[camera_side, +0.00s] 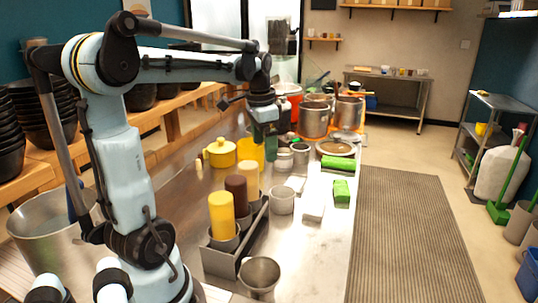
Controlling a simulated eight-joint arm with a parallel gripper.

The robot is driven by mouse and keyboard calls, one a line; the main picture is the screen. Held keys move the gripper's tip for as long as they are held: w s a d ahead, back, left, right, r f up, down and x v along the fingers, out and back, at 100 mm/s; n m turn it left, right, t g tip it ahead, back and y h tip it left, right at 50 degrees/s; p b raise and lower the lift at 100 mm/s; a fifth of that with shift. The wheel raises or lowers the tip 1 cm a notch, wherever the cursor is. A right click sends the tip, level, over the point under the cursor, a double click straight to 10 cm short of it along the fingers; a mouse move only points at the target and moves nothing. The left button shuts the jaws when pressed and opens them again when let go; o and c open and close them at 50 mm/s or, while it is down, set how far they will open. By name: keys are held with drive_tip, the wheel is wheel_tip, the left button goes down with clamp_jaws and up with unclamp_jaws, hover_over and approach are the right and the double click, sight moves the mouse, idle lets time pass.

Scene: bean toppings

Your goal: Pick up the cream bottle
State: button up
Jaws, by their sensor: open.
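The cream bottle (252,175) stands upright at the far end of a grey metal rack (221,264). A brown bottle (236,190) and a yellow bottle (221,212) stand nearer in the same rack, and the brown one partly hides the cream one. My gripper (264,132) points down above the counter. In the picture it is above and slightly right of the cream bottle, apart from it. It is open and holds nothing that I can see. Its fingers are small and dark here, so their exact gap is hard to make out.
A yellow pot (220,153) and a yellow container (252,151) stand behind the bottles. Metal cups (282,200) are right of the rack, and another (259,276) is in front. Green packs (341,191) lie at the counter's right edge. Large pots (313,120) stand behind.

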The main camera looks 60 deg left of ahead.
drive_tip(key=g, duration=0.1)
approach(250, 175)
drive_tip(key=a, duration=0.1)
drive_tip(key=w+a, duration=0.1)
drive_tip(key=a, duration=0.1)
drive_tip(key=shift+w+a+r+h, duration=0.2)
drive_tip(key=shift+w+h, duration=0.1)
drive_tip(key=shift+h, duration=0.1)
drive_tip(key=shift+s+a+f, duration=0.1)
drive_tip(key=shift+a+f, duration=0.05)
drive_tip(key=shift+f, duration=5.95)
drive_tip(key=c, duration=0.6)
